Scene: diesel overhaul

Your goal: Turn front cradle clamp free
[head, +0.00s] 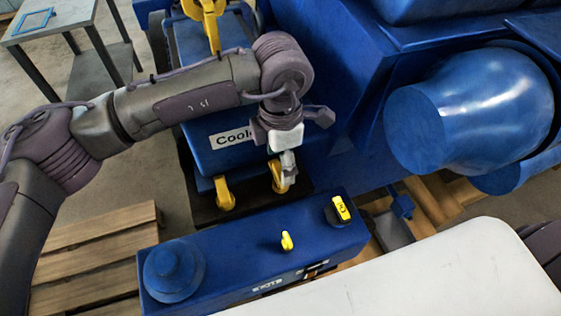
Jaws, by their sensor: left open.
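A blue cooler block (205,160) with a label partly reading "Coole" sits on a dark base (205,212). Two yellow clamps show at its near lower edge: a left one (225,195) and a right one (279,180). I cannot tell which of them is called the front cradle clamp. My left gripper (289,176) points down and is open, right at the right yellow clamp, partly covering it. I cannot tell whether the fingers touch it. My right gripper is not in view.
A blue box (225,265) with a round knob (173,270) and yellow handles (287,241) (341,208) stands close in front. A large blue engine (470,110) fills the right. A yellow hook (205,14) hangs behind my arm. Wooden pallet (95,250) and table (50,25) are left.

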